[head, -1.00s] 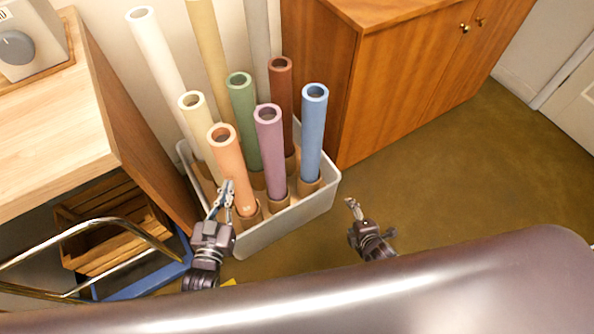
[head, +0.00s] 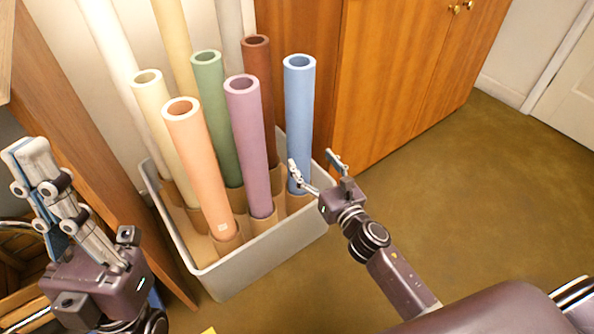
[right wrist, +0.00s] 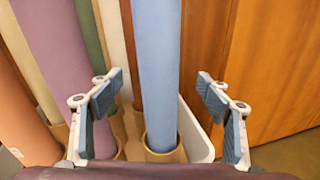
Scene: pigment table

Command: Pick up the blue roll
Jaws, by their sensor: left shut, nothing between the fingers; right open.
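The blue roll (head: 299,115) stands upright in the right part of a pale bin, its lower end in a brown cardboard holder. My right gripper (head: 313,166) is open just in front of the roll's lower part. In the right wrist view the blue roll (right wrist: 157,70) lies between the two open fingers, a little left of the middle of the gap, and no finger visibly touches it. My left gripper (head: 42,190) is shut and empty at the left, apart from the rolls.
The pale bin (head: 265,258) also holds several other rolls, including a purple roll (head: 249,150) close left of the blue one and a brown roll (head: 258,80) behind. A wooden cabinet (head: 395,80) stands behind at the right. The floor (head: 460,190) at the right is clear.

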